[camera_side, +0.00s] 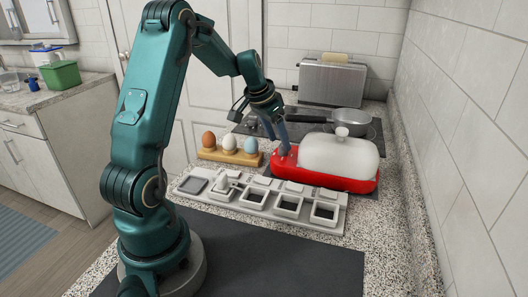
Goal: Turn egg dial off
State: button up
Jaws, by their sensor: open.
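A red egg cooker (325,178) with a white domed lid (340,155) sits on the counter at the right of centre. My gripper (278,146) is open and points down over the left end of the cooker. Its fingers are close to that end, and I cannot tell whether they touch it. The dial is not clearly visible; it is small or hidden by the fingers. Three eggs, brown (208,139), white (229,143) and blue (251,145), stand in a wooden holder (232,157) to the left of the gripper.
A grey panel (262,200) with several square frames lies in front of the cooker. Behind stand a toaster (331,80) and a pan (349,121) on a dark hob (308,131). A tiled wall bounds the right. The dark mat (300,260) in front is clear.

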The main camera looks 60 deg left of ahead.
jog(key=shift+x, duration=1.35)
grip_shut()
jog(key=shift+n, duration=0.4)
jog(key=n+y, duration=0.1)
jog(key=n, duration=0.1)
jog(key=n+g+y, duration=0.1)
jog(key=n, duration=0.2)
jog(key=shift+w+d, duration=0.15)
jog(key=shift+d, duration=0.1)
jog(key=n, duration=0.2)
jog(key=n+g+y, duration=0.1)
jog(key=n, duration=0.1)
jog(key=n+g, duration=0.1)
jog(key=n, duration=0.2)
jog(key=shift+w+d+y, duration=0.15)
jog(key=shift+w+y, duration=0.1)
jog(key=shift+y, duration=0.05)
